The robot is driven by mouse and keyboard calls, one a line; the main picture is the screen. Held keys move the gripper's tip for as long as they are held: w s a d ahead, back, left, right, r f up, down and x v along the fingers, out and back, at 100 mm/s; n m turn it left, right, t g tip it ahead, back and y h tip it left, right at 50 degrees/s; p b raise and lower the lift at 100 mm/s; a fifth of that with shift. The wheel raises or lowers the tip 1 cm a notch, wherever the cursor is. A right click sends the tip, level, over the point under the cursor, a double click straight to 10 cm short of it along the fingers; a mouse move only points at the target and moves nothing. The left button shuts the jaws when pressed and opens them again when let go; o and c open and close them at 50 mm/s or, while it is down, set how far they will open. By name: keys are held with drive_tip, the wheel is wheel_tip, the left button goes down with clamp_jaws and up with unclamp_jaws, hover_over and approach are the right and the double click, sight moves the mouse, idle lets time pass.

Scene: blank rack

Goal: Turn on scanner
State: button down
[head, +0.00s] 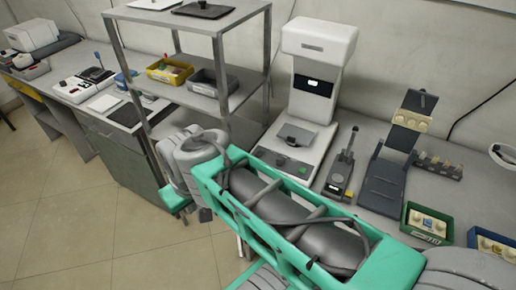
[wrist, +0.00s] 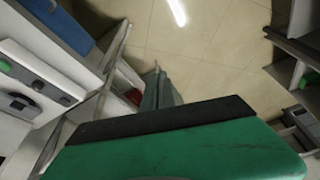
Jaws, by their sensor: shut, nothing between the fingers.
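A tall white machine (head: 318,50) with a small lit display stands on the bench against the wall in the head view; it looks like the scanner. Its base has a grey plate and a front panel (head: 283,160) with small green marks, partly behind my arm. In the wrist view, my gripper (wrist: 157,76) shows as narrow grey fingers, shut and empty, over the floor and apart from any device. The head view does not clearly show the fingertips. A pale panel with a green spot (wrist: 38,85) is at the left of the wrist view; I cannot tell which device it is.
A metal shelf rack (head: 218,70) with a yellow bin (head: 170,72) and a grey bin stands left of the machine. A dark stand (head: 390,170), a small handheld-like device (head: 340,170) and a green tray (head: 426,224) are to its right. Open floor (head: 70,230) lies at lower left.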

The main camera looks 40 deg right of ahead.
drive_tip(key=w+d+r, duration=0.3)
drive_tip(key=w+d, duration=0.1)
drive_tip(key=w, duration=0.1)
drive_tip(key=r+n+y+p, duration=0.1)
drive_tip(key=n+y, duration=0.1)
drive_tip(key=n, duration=0.2)
hover_over(258, 154)
drive_tip(key=s+d, duration=0.3)
drive_tip(key=shift+s+a+r, duration=0.15)
drive_tip(key=shift+s+a, duration=0.05)
drive_tip(key=x, duration=0.4)
drive_tip(key=s+x, duration=0.1)
drive_tip(key=x, duration=0.8)
drive_tip(key=shift+s+f+p, duration=0.2)
drive_tip(key=shift+f+p, duration=0.1)
drive_tip(key=shift+f, duration=0.35)
